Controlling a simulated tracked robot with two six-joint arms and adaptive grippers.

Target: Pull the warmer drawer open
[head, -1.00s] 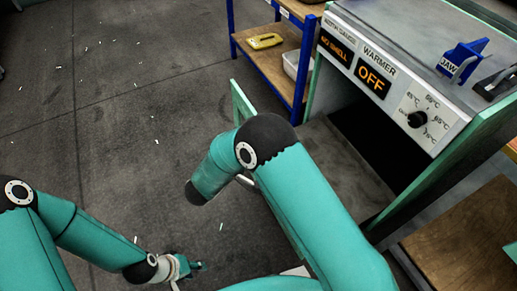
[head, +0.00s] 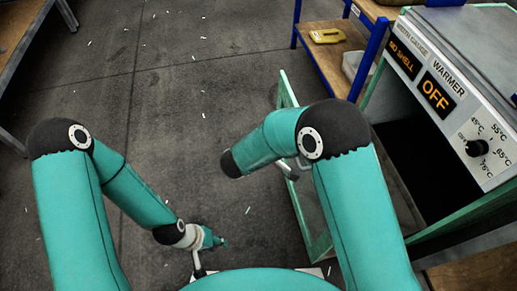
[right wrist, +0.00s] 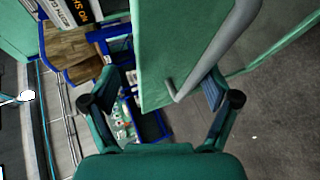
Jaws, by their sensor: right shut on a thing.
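The warmer (head: 457,65) stands at the right of the head view, its display reading OFF. Its drawer is pulled out, with the green front panel (head: 284,92) standing well clear of the housing and a dark opening behind. The panel also shows in the right wrist view (right wrist: 160,55), with a grey bar handle (right wrist: 222,45) along it. My right gripper (right wrist: 162,98) has its fingers on either side of the panel edge and handle, and is shut on the handle. My right arm hides much of the drawer in the head view. My left gripper (head: 212,240) hangs low over the floor, its jaws too small to read.
A blue-framed shelf (head: 335,55) with a yellow item (head: 327,36) and a pale bin (head: 357,68) stands beyond the drawer. A wooden-topped bench (head: 15,25) is at the far left. The floor between is open, with small scattered white bits.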

